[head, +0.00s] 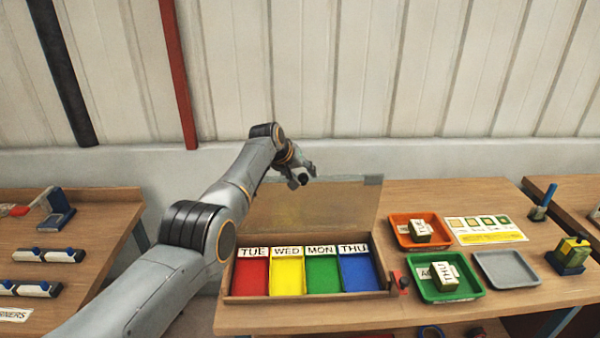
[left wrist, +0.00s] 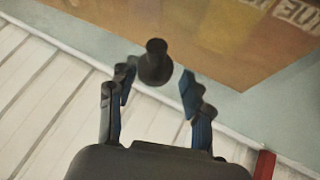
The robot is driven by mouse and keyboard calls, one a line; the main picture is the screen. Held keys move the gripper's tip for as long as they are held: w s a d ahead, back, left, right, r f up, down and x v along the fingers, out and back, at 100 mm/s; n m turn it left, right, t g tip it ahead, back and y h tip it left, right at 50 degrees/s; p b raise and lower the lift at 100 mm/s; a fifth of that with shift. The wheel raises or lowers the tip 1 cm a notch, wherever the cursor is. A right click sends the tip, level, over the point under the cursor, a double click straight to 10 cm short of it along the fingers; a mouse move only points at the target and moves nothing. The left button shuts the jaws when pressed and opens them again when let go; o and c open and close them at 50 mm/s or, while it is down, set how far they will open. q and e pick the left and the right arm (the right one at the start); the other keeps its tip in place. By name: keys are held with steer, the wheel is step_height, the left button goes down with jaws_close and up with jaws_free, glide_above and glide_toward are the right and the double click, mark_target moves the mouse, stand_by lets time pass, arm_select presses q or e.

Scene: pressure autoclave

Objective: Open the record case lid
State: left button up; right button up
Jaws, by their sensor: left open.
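The record case (head: 305,298) is a wooden box on the table with red, yellow, green and blue compartments labelled TUE, WED, MON and THU. Its see-through amber lid (head: 325,212) stands raised at the back, and the compartments are uncovered. The lid also fills the top of the left wrist view (left wrist: 215,45). My left gripper (head: 303,176) is at the lid's upper edge, partly hidden by its own arm. In the left wrist view its fingers (left wrist: 156,77) are open, with a dark knob (left wrist: 155,62) between them; I cannot tell whether they touch it. My right gripper is not in view.
Right of the case are an orange tray (head: 402,242) and a green tray (head: 462,292), each holding a labelled block, and an empty grey tray (head: 507,269). A printed card (head: 485,230) lies behind. A small red part (head: 398,279) sits at the case's right side.

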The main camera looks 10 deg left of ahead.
arm_select(q)
steer(key=v, duration=1.1)
steer(key=shift+s+r, duration=0.2)
steer(key=shift+r, duration=0.1)
steer(key=shift+d, duration=0.15)
